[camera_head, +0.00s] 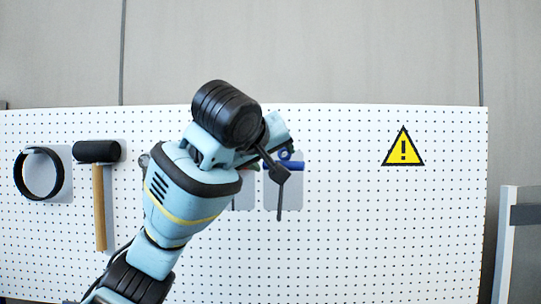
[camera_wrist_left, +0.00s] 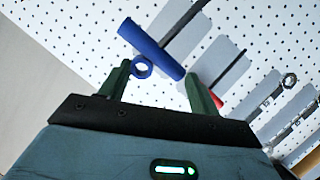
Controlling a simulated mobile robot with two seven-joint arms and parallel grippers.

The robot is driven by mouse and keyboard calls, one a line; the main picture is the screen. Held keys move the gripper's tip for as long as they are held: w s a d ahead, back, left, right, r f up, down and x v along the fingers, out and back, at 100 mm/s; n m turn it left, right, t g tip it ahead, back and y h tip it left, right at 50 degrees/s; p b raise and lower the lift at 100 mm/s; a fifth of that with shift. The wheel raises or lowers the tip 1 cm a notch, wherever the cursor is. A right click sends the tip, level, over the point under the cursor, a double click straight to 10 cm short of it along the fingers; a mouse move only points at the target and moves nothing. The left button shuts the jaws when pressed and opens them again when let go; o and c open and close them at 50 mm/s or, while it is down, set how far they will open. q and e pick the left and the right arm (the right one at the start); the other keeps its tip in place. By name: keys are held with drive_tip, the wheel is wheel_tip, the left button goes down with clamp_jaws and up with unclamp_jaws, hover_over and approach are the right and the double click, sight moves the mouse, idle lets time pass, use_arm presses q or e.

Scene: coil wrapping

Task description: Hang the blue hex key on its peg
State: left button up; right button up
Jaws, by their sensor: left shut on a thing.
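The blue hex key has a T-shaped blue handle (camera_head: 294,166) with a ring at its side and a dark shaft (camera_head: 279,205) pointing down in front of a grey backing patch (camera_head: 297,190). In the left wrist view the blue handle (camera_wrist_left: 150,48) lies across the fingertips, with its ring between the two fingers. My left gripper (camera_head: 282,154) is shut on the hex key close to the pegboard; it also shows in the left wrist view (camera_wrist_left: 159,77). The peg is hidden, so I cannot tell whether the key touches it. My right gripper is not in view.
The white pegboard (camera_head: 350,220) carries a black ring (camera_head: 39,174) and a mallet (camera_head: 99,200) at the left. A yellow warning sign (camera_head: 403,148) is at the right. In the left wrist view, a red-handled tool (camera_wrist_left: 217,102) and a wrench (camera_wrist_left: 289,80) hang beside the key.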

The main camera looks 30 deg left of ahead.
use_arm(q)
drive_tip(key=w+a, duration=0.4)
drive_tip(key=w, duration=0.3)
drive_tip(key=shift+f, duration=0.2)
idle(1.1)
drive_tip(key=shift+a+f, duration=0.1)
drive_tip(key=shift+a, duration=0.05)
idle(0.5)
drive_tip(key=o, duration=1.1)
drive_tip(key=shift+v, duration=3.95)
drive_tip(key=shift+w, duration=0.1)
